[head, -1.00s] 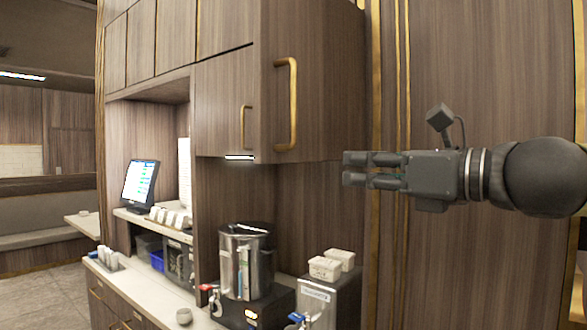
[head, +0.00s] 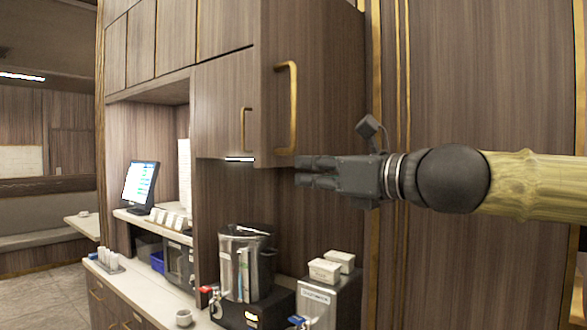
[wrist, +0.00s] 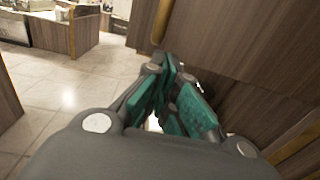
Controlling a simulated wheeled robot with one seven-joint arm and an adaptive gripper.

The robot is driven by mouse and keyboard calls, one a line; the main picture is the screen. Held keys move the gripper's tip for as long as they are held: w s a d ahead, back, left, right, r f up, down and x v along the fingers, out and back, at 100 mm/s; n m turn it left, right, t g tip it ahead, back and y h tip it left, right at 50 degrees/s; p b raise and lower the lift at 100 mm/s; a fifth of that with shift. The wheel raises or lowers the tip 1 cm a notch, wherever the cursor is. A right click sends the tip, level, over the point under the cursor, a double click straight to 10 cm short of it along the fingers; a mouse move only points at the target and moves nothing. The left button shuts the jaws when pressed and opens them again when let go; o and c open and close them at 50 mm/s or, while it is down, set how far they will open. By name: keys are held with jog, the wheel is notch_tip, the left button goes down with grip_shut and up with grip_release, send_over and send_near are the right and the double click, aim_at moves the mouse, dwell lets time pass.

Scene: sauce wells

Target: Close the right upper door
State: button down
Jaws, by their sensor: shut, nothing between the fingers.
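The right upper door (head: 330,85) is a dark wood panel with a long brass handle (head: 292,108) near its left edge. It stands at an angle to the neighbouring left door (head: 222,105), so it looks open. My gripper (head: 297,171) is shut and empty. Its fingertips are at the door's lower edge, just below the handle's lower end in the head view; I cannot tell whether they touch. In the wrist view the green-padded fingers (wrist: 168,68) point toward a brass bar (wrist: 161,22), probably the handle, beside a wood panel (wrist: 225,40).
Below the doors, a steel urn (head: 245,262) and a dispenser with white boxes (head: 325,270) stand on the counter (head: 150,291). A screen (head: 140,184) stands farther left. A tall wood panel (head: 480,90) is behind my arm. Open floor (wrist: 70,85) lies to the left.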

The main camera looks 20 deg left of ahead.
jog(key=shift+p+x, duration=0.5)
jog(key=shift+x, duration=1.35)
